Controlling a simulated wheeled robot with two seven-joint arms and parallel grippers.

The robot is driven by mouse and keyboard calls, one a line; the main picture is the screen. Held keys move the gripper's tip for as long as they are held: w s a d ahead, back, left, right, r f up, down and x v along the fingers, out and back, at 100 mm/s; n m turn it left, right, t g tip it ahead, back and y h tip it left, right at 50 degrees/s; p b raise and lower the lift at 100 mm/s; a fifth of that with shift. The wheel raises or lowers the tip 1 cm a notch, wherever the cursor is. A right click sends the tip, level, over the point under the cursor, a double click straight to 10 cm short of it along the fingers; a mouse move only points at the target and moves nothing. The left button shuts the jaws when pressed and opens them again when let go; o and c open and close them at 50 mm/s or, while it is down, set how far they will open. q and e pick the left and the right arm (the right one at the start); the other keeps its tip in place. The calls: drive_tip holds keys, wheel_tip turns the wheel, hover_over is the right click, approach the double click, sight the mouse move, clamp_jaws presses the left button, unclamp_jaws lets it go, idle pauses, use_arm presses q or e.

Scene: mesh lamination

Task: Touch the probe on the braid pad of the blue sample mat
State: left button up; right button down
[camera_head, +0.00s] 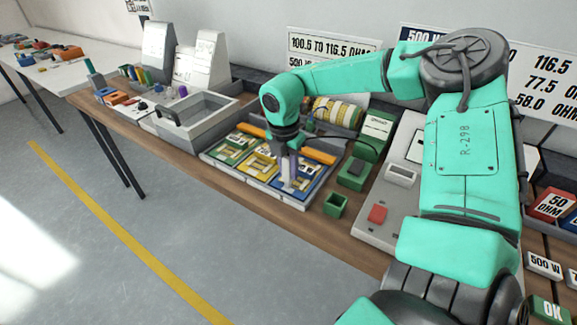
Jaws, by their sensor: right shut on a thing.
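The blue sample mat (314,183) lies at the right end of a grey tray, beside a yellow mat (258,166) and a green mat (230,149). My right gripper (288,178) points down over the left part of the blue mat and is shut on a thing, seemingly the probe. The fingers hide most of the probe, and I cannot tell whether its tip touches the mat. The pads on the blue mat are partly covered by the gripper, and I cannot tell the braid pad apart. My left gripper is not in view.
An orange bar (318,157) is close to the gripper's right. A green box (354,174) and an empty-looking green holder (336,205) stand right of the tray. A grey open bin (196,118) is on the left. A panel with a red button (377,214) is at right.

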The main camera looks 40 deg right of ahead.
drive_tip(key=shift+f+b, duration=0.5)
drive_tip(key=shift+b, duration=0.2)
idle(0.8)
drive_tip(key=shift+s+f+b, duration=0.1)
drive_tip(key=shift+s+b, duration=0.05)
drive_tip(key=shift+b, duration=0.3)
idle(1.5)
drive_tip(key=shift+r+p, duration=1.45)
drive_tip(key=shift+r, duration=2.15)
